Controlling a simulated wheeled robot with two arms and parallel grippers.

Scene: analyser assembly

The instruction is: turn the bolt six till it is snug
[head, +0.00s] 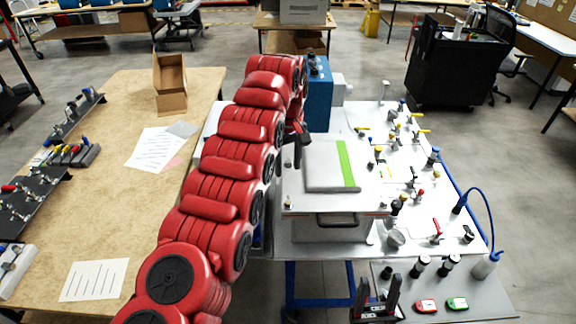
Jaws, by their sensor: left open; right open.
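A grey-white analyser housing (310,204) with a raised cover and a green strip (347,163) sits on the white work table. A small bolt-like part (288,202) shows at its front left corner. I cannot tell which bolt is number six. My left gripper (299,142) is small and dark, hanging at the back left edge of the housing; it is open, and its fingertips are partly hidden by my red arm.
Many small fittings and knobs (378,151) stand on the right of the white table. A blue box (319,95) stands behind the housing. A wooden table (115,215) is left.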

